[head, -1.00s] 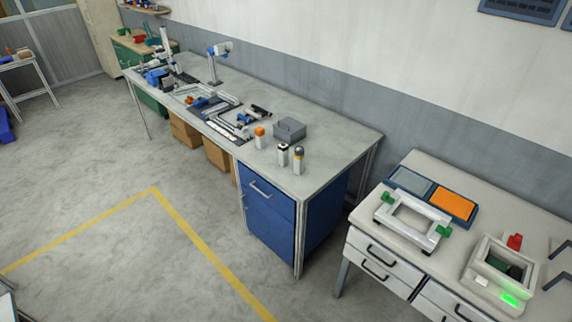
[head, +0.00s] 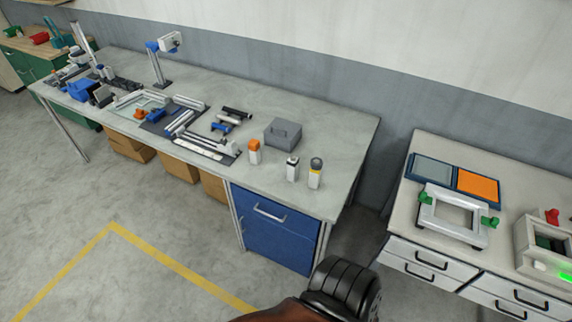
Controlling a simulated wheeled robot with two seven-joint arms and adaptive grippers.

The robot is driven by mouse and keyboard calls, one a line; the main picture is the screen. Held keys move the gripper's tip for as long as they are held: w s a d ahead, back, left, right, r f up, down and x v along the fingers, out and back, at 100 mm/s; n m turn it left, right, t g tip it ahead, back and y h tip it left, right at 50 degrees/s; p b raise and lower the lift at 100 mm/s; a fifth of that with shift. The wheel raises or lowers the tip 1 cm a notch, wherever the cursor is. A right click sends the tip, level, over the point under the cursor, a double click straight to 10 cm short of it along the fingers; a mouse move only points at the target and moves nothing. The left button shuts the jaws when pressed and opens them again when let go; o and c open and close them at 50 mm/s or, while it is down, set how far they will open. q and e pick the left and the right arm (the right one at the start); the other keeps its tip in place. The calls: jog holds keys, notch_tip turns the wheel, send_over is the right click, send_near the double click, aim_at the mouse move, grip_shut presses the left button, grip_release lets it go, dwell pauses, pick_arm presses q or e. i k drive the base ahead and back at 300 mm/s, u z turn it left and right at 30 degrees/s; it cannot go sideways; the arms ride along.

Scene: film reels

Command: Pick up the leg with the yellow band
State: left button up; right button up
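The leg with the yellow band (head: 315,174) stands upright near the right end of the long grey workbench (head: 330,115). It is a short pale block with a dark grey rounded top and a small yellow band below it. To its left stands a similar leg with a dark band (head: 293,169). Further left is one with an orange top (head: 254,153). Neither of my grippers is in view.
A grey box (head: 283,133) sits behind the legs. Rails and tools lie further left on the bench. A blue drawer cabinet (head: 270,230) stands below. A second table (head: 400,205) at right holds a white frame (head: 450,215) and trays. The floor in front is clear.

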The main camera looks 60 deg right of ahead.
aim_at(313, 181)
jog(key=z, duration=0.3)
jog(key=i, duration=0.9)
jog(key=z, duration=1.5)
jog(key=i, duration=0.7)
jog(key=z, duration=0.7)
